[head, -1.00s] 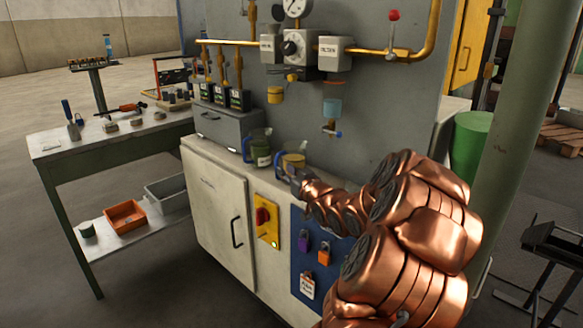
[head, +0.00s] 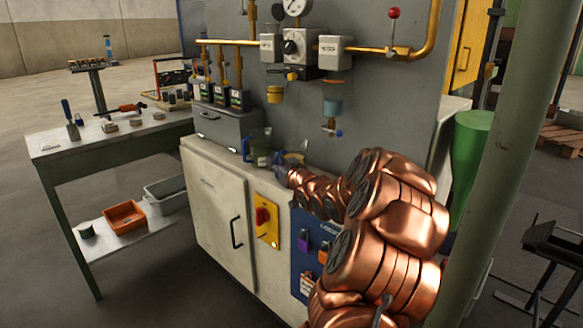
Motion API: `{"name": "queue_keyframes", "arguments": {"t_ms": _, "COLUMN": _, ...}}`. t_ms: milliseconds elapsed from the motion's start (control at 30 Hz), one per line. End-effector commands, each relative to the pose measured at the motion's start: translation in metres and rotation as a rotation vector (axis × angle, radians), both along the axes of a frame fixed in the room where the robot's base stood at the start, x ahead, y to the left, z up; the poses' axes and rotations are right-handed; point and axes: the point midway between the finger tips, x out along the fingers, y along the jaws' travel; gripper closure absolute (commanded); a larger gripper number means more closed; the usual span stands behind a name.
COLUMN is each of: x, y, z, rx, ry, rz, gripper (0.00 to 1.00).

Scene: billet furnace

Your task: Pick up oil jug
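Two jugs with blue handles stand side by side on the pale cabinet top. The left jug (head: 262,149) holds something dark green and has a pale label; the right jug (head: 293,158) looks amber and is partly hidden behind my arm. I cannot tell from a readable label which is the oil jug. My gripper (head: 284,173) is at the end of my copper arm, at the cabinet's front edge just in front of the right jug. Its fingers are small and partly hidden, and contact with the jug cannot be made out.
The pale cabinet (head: 215,200) has a yellow switch plate (head: 266,222) and a blue panel with padlocks. A grey drawer box (head: 224,126) stands left of the jugs. Brass pipes and gauges (head: 290,48) hang above. A workbench (head: 75,150) is at left, a green post (head: 505,150) at right.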

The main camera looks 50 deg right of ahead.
Motion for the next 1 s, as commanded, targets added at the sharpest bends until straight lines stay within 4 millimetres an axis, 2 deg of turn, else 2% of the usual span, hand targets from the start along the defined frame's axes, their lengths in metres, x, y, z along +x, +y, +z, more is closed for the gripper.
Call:
{"name": "queue_keyframes", "arguments": {"t_ms": 33, "x": -0.0001, "y": -0.0001, "z": 0.0001, "rx": 0.0, "ry": 0.0, "rz": 0.0, "gripper": 0.83}}
{"name": "queue_keyframes", "arguments": {"t_ms": 200, "x": -0.0001, "y": -0.0001, "z": 0.0002, "rx": -0.001, "ry": 0.0, "rz": 0.0, "gripper": 1.0}}
{"name": "queue_keyframes", "arguments": {"t_ms": 867, "x": -0.0004, "y": -0.0002, "z": 0.0008, "rx": -0.001, "ry": -0.001, "rz": 0.0, "gripper": 1.0}}
{"name": "queue_keyframes", "arguments": {"t_ms": 1000, "x": -0.0002, "y": 0.0, "z": 0.009, "rx": -0.002, "ry": -0.002, "rz": 0.0, "gripper": 1.0}}
